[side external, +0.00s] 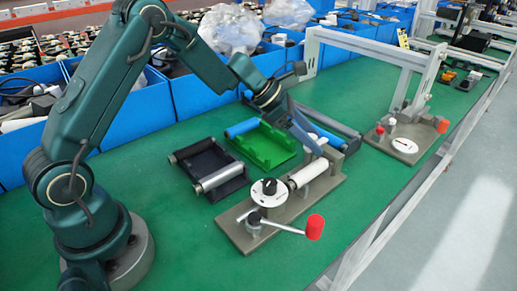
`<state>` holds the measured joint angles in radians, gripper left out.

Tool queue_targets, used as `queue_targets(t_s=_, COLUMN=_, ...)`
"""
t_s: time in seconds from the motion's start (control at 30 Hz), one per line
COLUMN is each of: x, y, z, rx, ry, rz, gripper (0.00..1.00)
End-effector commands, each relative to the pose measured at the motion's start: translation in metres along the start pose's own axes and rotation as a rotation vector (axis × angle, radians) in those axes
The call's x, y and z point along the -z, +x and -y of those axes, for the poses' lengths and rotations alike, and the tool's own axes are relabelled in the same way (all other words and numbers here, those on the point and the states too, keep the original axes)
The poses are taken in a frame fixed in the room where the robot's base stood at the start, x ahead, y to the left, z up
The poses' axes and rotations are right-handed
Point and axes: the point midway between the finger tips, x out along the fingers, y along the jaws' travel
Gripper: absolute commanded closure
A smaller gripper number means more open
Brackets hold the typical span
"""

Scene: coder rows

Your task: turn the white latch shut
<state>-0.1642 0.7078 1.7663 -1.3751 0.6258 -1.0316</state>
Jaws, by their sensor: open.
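A coder fixture on a grey-brown base plate (236,231) stands in the middle of the bench. It bears a white dial with a black knob (269,187), a white roller (308,173) and a lever with a red handle (315,227). A small white piece (319,144) at its far end may be the white latch; its turn position is too small to tell. My gripper (311,147) is open and reaches down from the left at this white piece. Whether they touch is hidden by the fingers.
A green cradle (264,147) and a black tray with a grey roller (219,177) lie left of the fixture. A second fixture (404,144) under a grey frame stands behind right. Blue bins (140,112) line the back. The green bench front is clear.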

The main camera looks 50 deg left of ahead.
Motion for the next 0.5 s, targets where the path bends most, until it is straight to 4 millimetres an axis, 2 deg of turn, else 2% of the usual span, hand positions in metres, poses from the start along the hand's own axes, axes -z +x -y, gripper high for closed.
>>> queue_targets(t_s=0.03, x=0.0, y=-0.0001, z=0.0001, rx=0.0, ry=0.0, rz=0.0, gripper=0.48)
queue_targets(t_s=0.17, x=0.0, y=-0.0002, z=0.0002, rx=0.001, ry=0.0, rz=0.0, gripper=0.97)
queue_targets(t_s=0.2, x=0.0, y=-0.0002, z=0.0001, rx=0.0, ry=0.0, rz=0.0, gripper=1.0)
queue_targets(t_s=0.5, x=0.0005, y=-0.0002, z=-0.0003, rx=0.021, ry=0.02, rz=-0.001, gripper=1.0)
